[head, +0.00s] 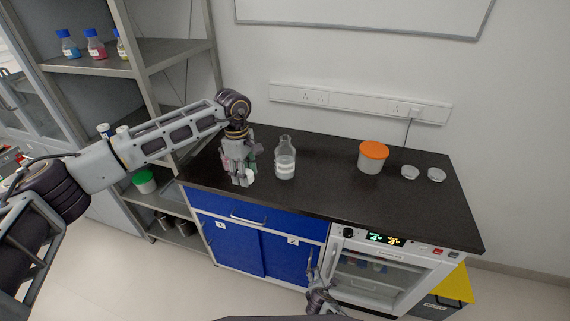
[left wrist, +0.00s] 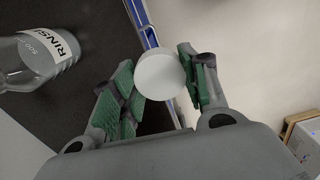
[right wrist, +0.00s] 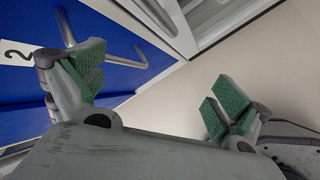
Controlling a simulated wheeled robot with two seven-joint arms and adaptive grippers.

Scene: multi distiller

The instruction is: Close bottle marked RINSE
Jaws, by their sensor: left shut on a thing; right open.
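The clear bottle marked RINSE (head: 285,160) stands upright on the black counter, its neck uncovered. In the left wrist view the bottle (left wrist: 45,58) lies to the left of the gripper, and its label reads RINSE. My left gripper (head: 246,178) is beside the bottle, to its left, above the counter's front part. It is shut on a white round cap (left wrist: 160,74) held between the green finger pads. The cap is apart from the bottle. My right gripper (right wrist: 158,82) is open and empty, low in front of the blue cabinet doors.
A tub with an orange lid (head: 373,156) and two small glass dishes (head: 423,173) stand on the right of the counter (head: 330,195). A shelf (head: 150,55) with bottles is at the left. An appliance (head: 385,270) with a lit display is under the counter.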

